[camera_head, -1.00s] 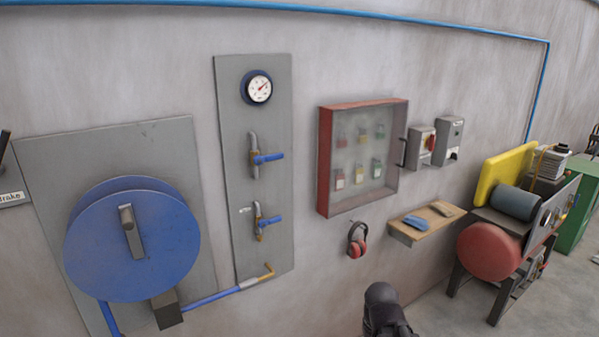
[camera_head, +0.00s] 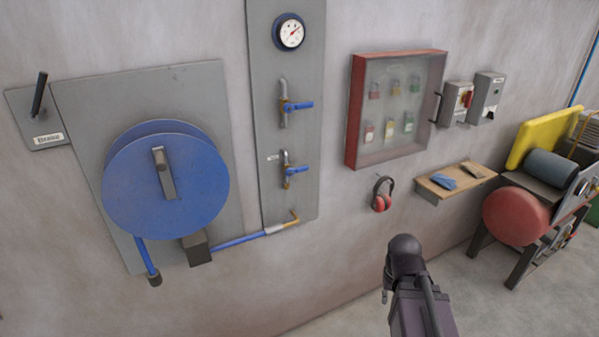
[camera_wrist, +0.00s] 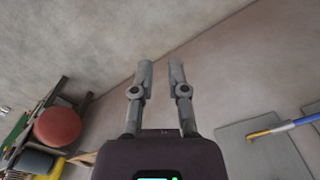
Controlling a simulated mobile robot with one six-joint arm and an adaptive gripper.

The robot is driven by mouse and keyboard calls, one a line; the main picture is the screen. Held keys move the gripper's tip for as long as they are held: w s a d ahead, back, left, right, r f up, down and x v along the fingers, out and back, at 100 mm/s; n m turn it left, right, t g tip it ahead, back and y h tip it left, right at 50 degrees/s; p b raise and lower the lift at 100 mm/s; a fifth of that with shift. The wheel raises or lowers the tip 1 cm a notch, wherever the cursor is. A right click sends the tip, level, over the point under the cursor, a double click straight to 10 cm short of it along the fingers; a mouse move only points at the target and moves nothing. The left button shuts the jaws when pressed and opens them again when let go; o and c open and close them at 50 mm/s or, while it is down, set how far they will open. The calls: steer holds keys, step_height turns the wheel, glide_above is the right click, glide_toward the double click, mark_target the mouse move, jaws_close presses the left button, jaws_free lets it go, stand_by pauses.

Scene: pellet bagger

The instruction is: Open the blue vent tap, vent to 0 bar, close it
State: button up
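Two taps with blue lever handles sit on a narrow grey wall panel (camera_head: 262,130): an upper tap (camera_head: 300,105) and a lower tap (camera_head: 297,169). Both levers point right. A small label, too small to read, is left of the lower tap; I cannot tell which is the vent tap. A round pressure gauge (camera_head: 290,33) is above them, its needle toward the upper right; its value is unreadable. My gripper (camera_wrist: 161,72) is open and empty in the wrist view, fingers apart, with wall and floor beyond. In the head view my arm is at bottom right, away from the taps.
A blue hose reel (camera_head: 195,195) is left of the panel; its hose with a brass end (camera_head: 290,219) runs below the taps. A red-framed lock cabinet (camera_head: 353,110), red earmuffs (camera_head: 381,194) and a wooden shelf (camera_head: 470,177) are to the right. Red-ended machinery (camera_head: 515,217) stands far right.

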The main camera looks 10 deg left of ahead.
steer(key=o, duration=0.3)
steer(key=shift+w+a+f, duration=0.1)
steer(key=shift+w+a, duration=0.15)
steer(key=shift+o, duration=0.4)
steer(key=w+a+t+y+b, duration=0.1)
steer(key=w+a+t+y, duration=0.2)
steer(key=w+a, duration=0.5)
steer(key=shift+w+a+r+y+b, duration=0.25)
steer(key=shift+y+b, duration=0.15)
steer(key=shift+y, duration=0.3)
steer(key=m+t+y+b, duration=0.4)
steer(key=m+t+y, duration=0.2)
steer(key=m+t, duration=0.55)
glide_toward(303, 170)
steer(key=v, duration=0.3)
steer(key=shift+a+f+t, duration=0.1)
steer(key=shift+t, duration=0.15)
steer(key=x, duration=1.3)
steer(key=shift+w+a+f, duration=0.15)
steer(key=shift+w+a, duration=0.05)
steer(key=shift+w, duration=0.2)
